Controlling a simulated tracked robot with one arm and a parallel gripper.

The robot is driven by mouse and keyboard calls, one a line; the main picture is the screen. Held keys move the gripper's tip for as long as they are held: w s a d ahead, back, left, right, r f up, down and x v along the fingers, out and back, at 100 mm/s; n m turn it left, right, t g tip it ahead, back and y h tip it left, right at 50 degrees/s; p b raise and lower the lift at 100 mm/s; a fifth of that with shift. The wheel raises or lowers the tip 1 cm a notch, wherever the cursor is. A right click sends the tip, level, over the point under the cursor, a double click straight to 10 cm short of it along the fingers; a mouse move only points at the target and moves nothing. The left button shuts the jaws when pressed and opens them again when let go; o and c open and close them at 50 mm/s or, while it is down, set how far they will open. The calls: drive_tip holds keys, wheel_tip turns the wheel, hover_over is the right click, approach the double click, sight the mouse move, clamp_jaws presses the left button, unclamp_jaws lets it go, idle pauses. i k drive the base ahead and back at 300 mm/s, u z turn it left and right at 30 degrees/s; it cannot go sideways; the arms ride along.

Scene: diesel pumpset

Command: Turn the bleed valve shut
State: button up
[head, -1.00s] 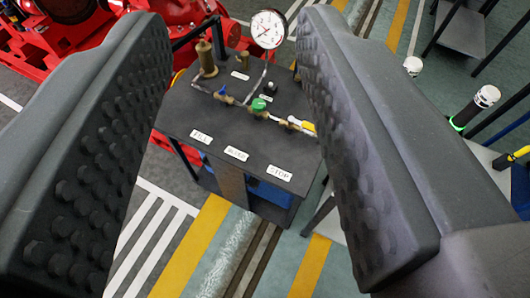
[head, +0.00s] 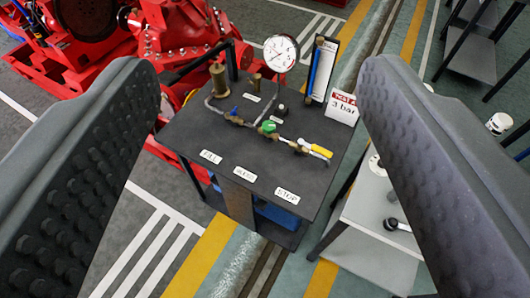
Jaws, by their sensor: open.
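A dark bench (head: 200,125) carries a pipe run with three small coloured valve handles: blue (head: 234,110), green (head: 268,126) and yellow (head: 321,151). White labels lie along its front: FILL (head: 211,156) at left, a blurred middle label (head: 243,173) that may read BLEED, and STOP (head: 287,195) at right. The green handle sits behind the middle label, but I cannot tell for certain which valve is the bleed valve. My gripper (head: 262,80) is open and empty. Its two dark studded jaws frame the bench from left and right, apart from the valves.
A round dial gauge (head: 280,52) and a brass cylinder (head: 219,78) stand on the bench. A tall blue tube gauge (head: 321,70) and a "3 bar" card (head: 342,108) stand at its right. Red machinery (head: 90,45) is behind left; a grey table (head: 375,225) is at right.

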sight(268, 127)
drive_tip(key=u, duration=0.05)
drive_tip(key=k, duration=0.6)
drive_tip(key=z, duration=0.4)
drive_tip(key=i, duration=1.7)
drive_tip(key=u, duration=0.55)
